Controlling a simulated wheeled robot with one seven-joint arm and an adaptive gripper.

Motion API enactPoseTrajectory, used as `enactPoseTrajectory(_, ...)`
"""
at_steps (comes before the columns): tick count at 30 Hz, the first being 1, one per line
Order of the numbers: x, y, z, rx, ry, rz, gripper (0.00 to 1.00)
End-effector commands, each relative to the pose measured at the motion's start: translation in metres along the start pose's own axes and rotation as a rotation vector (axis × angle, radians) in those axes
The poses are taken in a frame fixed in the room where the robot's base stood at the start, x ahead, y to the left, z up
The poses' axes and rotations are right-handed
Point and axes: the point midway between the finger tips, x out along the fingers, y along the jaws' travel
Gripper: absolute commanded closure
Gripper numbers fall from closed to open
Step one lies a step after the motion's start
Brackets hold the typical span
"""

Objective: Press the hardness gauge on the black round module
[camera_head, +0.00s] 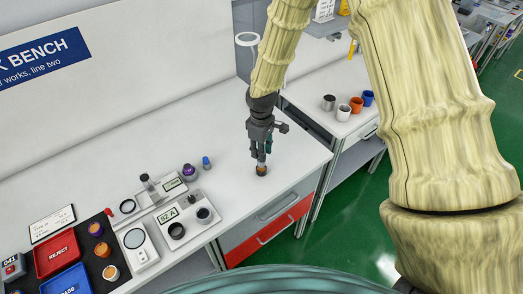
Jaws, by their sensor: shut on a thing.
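My gripper (262,148) points down over the right part of the white bench, its fingers shut around a slim grey-blue upright piece (261,158), which may be the hardness gauge. Right under the piece is a small dark round module with a brownish top (261,170), standing on the bench. The piece's lower end is at or just above it; I cannot tell whether they touch. Another black round piece (176,231) lies at the front of the bench, beside a display reading 82 A (168,214). A dark round piece in a light holder (204,215) is right of that display.
A red tray (58,255) and blue tray (68,283) are at lower left. The bench around my gripper is clear.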

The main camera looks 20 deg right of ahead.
Motion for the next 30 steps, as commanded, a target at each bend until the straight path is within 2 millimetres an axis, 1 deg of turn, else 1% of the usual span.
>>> enactPoseTrajectory(1,-0.004,0.000,0.000,0.000,0.000,0.000,1.00)
enactPoseTrajectory(24,-0.040,0.000,0.000,0.000,0.000,0.000,1.00)
enactPoseTrajectory(30,-0.045,0.000,0.000,0.000,0.000,0.000,1.00)
